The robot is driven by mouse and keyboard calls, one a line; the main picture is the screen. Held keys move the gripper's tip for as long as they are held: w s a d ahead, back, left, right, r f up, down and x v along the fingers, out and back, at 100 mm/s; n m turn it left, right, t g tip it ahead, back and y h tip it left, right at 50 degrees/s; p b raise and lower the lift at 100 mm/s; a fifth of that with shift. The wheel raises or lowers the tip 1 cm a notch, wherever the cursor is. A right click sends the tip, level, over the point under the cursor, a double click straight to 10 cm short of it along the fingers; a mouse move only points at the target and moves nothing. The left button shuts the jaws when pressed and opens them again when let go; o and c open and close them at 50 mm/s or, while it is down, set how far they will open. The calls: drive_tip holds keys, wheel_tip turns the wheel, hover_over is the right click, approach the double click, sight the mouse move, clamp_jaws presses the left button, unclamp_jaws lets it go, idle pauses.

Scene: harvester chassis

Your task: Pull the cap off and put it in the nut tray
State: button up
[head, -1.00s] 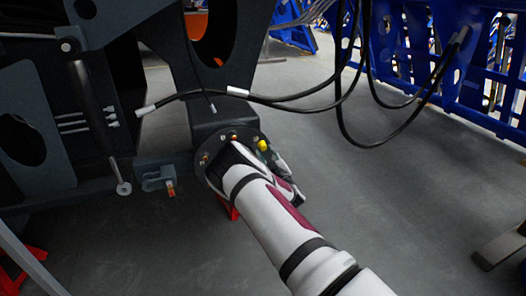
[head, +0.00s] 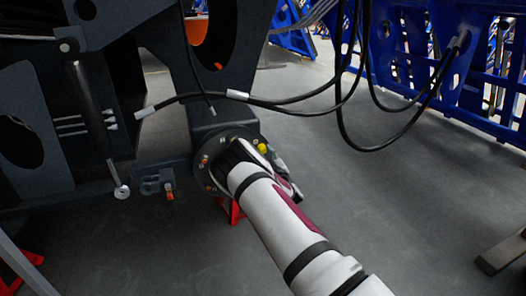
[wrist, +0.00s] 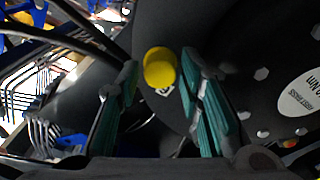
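A yellow cap (wrist: 160,66) sits on the dark round hub in the wrist view. It lies between the tips of my gripper (wrist: 157,88), nearer the right finger. The two teal-padded fingers stand apart, with a gap on the left side of the cap. In the head view the yellow cap (head: 262,148) shows at the upper right of the hub flange (head: 208,150), just beyond my gripper. My arm hides much of the flange. I see no nut tray in either view.
Black hoses (head: 300,105) with pale ends hang above and to the right of the hub. A bracket with an orange-tipped pin (head: 169,190) is left of it. A red stand (head: 232,210) is below. Blue racks (head: 440,60) stand at the back right.

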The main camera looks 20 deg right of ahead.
drive_tip(key=c, duration=0.6)
drive_tip(key=shift+s, duration=0.1)
drive_tip(key=shift+s+f+p, duration=0.2)
drive_tip(key=shift+s+p, duration=0.95)
drive_tip(key=shift+s, duration=1.3)
